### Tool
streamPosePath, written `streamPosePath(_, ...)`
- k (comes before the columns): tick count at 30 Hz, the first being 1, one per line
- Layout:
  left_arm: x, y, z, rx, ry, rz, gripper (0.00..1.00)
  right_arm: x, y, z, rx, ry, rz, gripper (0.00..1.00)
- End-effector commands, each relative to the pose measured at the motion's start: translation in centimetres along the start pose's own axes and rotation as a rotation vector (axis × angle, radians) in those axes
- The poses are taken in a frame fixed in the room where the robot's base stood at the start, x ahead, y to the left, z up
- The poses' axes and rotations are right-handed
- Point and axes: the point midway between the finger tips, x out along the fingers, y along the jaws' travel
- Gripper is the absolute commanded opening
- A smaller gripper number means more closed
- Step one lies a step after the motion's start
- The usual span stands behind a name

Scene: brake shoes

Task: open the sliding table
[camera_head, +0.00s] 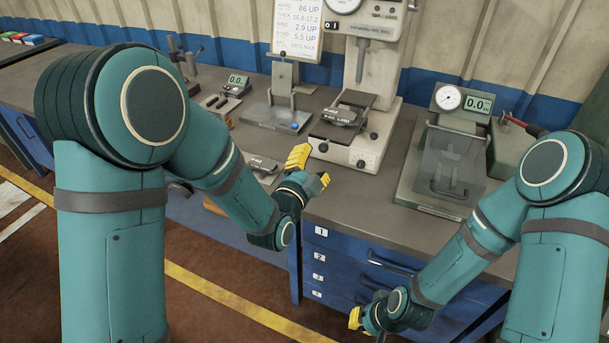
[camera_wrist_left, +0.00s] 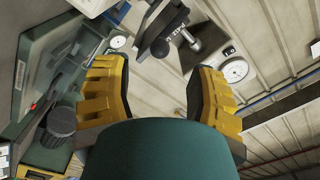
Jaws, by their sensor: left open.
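The bench press (camera_head: 375,70) stands at the middle back of the bench in the head view. A dark plate (camera_head: 357,98) and a labelled block (camera_head: 338,117) sit low on it; I take this to be the sliding table, but its slide position is not clear. My left gripper (camera_head: 311,168) is open and empty, in front of the press base and above the bench's front edge. Its yellow fingers stand apart in the left wrist view (camera_wrist_left: 158,70), with nothing between them. My right gripper (camera_head: 354,318) is low in front of the drawers, its jaws mostly hidden.
A tester with a clear guard (camera_head: 450,160) stands to the right. A stand with a flat base (camera_head: 278,112) and a small gauge (camera_head: 232,88) stand to the left. Blue drawers (camera_head: 345,262) are below the bench top. A labelled block (camera_head: 262,166) lies near the front edge.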

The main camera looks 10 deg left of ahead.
Motion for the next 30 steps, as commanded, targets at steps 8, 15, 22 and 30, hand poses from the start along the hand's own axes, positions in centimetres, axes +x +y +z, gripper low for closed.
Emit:
streamPosePath(8,-4.2,0.0,0.0,-0.001,0.001,0.000,0.57,0.0,0.0,0.0,0.000,0.000,0.000,0.00)
streamPosePath(15,-5.1,0.0,0.0,0.000,0.001,0.000,0.57,0.0,0.0,0.0,0.000,0.000,0.000,0.00)
streamPosePath(22,-5.0,0.0,0.0,0.000,0.001,0.000,0.57,0.0,0.0,0.0,0.000,0.000,0.000,0.00)
streamPosePath(30,-5.2,1.4,1.3,-0.058,-0.042,0.050,0.57,0.0,0.0,0.0,0.000,0.000,0.000,0.00)
